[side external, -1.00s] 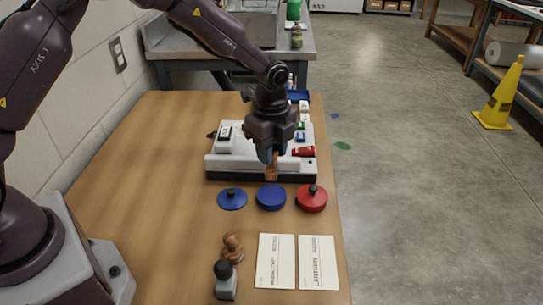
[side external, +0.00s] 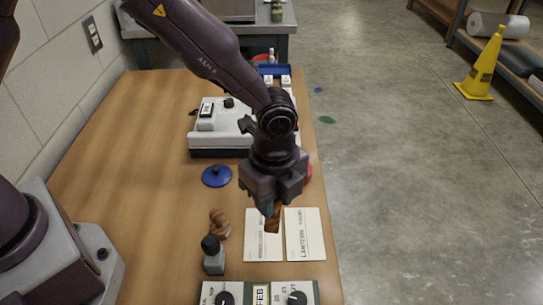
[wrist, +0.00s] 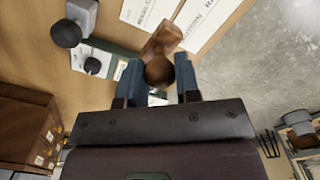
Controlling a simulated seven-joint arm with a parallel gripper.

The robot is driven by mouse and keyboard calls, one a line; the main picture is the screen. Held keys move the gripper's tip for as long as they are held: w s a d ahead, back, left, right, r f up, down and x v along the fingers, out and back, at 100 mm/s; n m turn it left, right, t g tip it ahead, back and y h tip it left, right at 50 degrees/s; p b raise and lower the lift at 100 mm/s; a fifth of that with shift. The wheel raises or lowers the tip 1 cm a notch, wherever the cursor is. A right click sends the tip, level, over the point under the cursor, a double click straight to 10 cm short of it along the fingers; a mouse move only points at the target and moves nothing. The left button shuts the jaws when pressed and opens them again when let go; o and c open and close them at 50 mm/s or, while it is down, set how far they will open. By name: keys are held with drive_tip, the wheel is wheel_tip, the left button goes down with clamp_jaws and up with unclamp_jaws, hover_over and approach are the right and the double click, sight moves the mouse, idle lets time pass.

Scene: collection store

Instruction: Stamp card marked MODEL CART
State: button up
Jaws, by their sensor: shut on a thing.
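My gripper (side external: 270,208) is shut on a wooden stamp (side external: 272,222) and holds it over the cards. In the wrist view the stamp's round knob (wrist: 159,72) sits between the fingertips (wrist: 158,84). Two white cards lie side by side. The right card (side external: 305,228) reads LANTERN. The left card (side external: 254,247) has small print that I cannot read surely, and the stamp partly covers it. A blue pad or lid with a knob (side external: 216,176) lies behind. Only an edge of the red round pad (side external: 309,170) shows past my gripper. The middle blue pad is hidden.
Another wooden stamp (side external: 220,224) and a grey stamp with a black knob (side external: 213,258) stand left of the cards. The table's right edge is close to the cards.

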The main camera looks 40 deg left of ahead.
sight(271, 222)
drive_tip(key=shift+s+a+f+n, duration=0.1)
drive_tip(key=shift+s+f+n, duration=0.1)
drive_tip(key=shift+s+n, duration=0.15)
drive_tip(key=shift+w+f+n, duration=0.15)
drive_tip(key=shift+f+n, duration=0.05)
drive_tip(key=shift+n, duration=0.15)
drive_tip(key=shift+f, duration=2.9)
drive_tip(key=shift+f, duration=0.5)
drive_tip(key=shift+r, duration=3.5)
